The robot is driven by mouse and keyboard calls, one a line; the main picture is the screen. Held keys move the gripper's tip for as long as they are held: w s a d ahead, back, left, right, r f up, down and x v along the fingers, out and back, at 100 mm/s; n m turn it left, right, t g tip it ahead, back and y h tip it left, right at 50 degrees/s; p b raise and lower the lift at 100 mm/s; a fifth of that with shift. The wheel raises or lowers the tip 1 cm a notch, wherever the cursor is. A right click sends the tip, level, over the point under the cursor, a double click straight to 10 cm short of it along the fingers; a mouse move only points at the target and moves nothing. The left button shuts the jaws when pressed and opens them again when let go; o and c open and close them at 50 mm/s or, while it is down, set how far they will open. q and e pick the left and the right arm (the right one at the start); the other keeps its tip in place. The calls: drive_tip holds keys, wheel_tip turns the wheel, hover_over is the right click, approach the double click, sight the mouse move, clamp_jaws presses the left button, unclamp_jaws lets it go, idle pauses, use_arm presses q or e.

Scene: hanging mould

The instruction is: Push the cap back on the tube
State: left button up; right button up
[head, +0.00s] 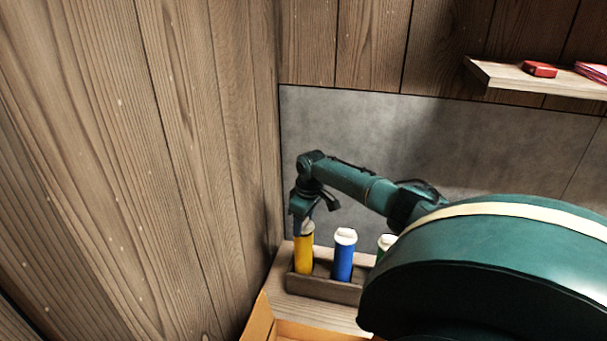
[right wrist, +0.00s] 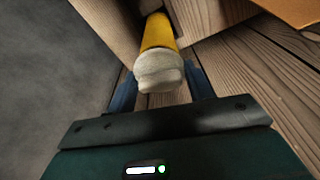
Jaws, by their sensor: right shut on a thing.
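A yellow tube (head: 303,256) stands upright at the left end of a wooden rack (head: 318,289). A white cap (right wrist: 158,68) is at the end of the yellow tube (right wrist: 158,33) in the right wrist view. It shows no clear gap to the tube, and I cannot tell how far on it sits. My right gripper (head: 303,222) is over the tube's top from above, its fingers on either side of the white cap, shut on it. In the head view the gripper hides part of the cap. My left gripper is not in view.
A blue tube (head: 343,260) with a white cap stands in the rack to the right. A green tube (head: 381,251) beyond it is mostly hidden by my arm. A wooden wall (head: 190,150) rises close on the left. A shelf (head: 505,76) holds a red box (head: 539,69).

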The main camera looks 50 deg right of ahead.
drive_tip(key=o, duration=1.6)
drive_tip(key=shift+c, duration=0.2)
drive_tip(key=shift+r+p, duration=0.75)
drive_tip(key=shift+r, duration=2.75)
drive_tip(key=shift+c, duration=0.6)
clamp_jaws()
